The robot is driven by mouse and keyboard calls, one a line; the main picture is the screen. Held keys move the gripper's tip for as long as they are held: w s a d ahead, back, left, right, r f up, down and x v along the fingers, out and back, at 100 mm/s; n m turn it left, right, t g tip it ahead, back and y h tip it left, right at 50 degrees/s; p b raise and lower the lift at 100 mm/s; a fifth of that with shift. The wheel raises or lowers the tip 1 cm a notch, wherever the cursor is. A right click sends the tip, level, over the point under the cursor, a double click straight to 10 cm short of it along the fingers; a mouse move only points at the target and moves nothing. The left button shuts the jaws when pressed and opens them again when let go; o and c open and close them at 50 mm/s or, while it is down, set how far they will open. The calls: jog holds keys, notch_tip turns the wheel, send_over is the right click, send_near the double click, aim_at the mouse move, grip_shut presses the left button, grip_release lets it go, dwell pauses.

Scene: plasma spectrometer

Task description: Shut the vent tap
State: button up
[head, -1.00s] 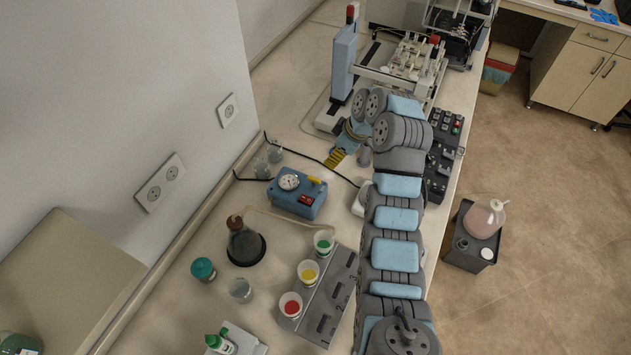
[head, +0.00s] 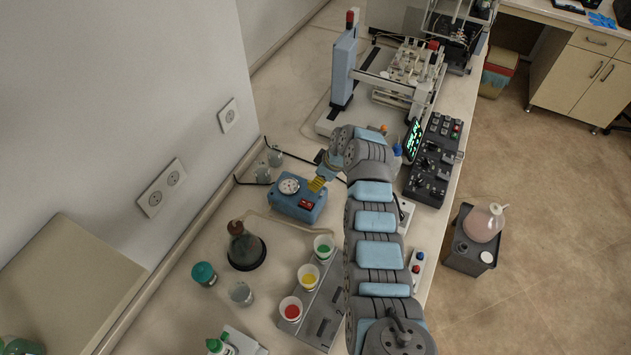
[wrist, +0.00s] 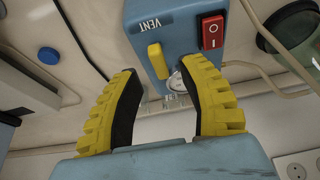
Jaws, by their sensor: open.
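The vent tap is a short yellow lever (wrist: 158,61) on a blue box (head: 283,203), beside the label VENT in the wrist view. The box also shows in the wrist view (wrist: 185,20). My gripper (wrist: 160,68) has its two yellow fingers open, one to each side of the lever's lower end, with nothing held. I cannot tell whether the fingertips are level with the lever or above it.
A red switch (wrist: 213,32) and a round dial (head: 289,186) sit on the same box. A stoppered flask (head: 244,247) with a tube stands in front. Cups of green, yellow and red (head: 291,309) stand in a grey rack. Thin glassware (head: 274,156) stands behind the box.

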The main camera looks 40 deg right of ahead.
jog(key=shift+x, duration=1.25)
jog(key=shift+c, duration=0.2)
grip_shut()
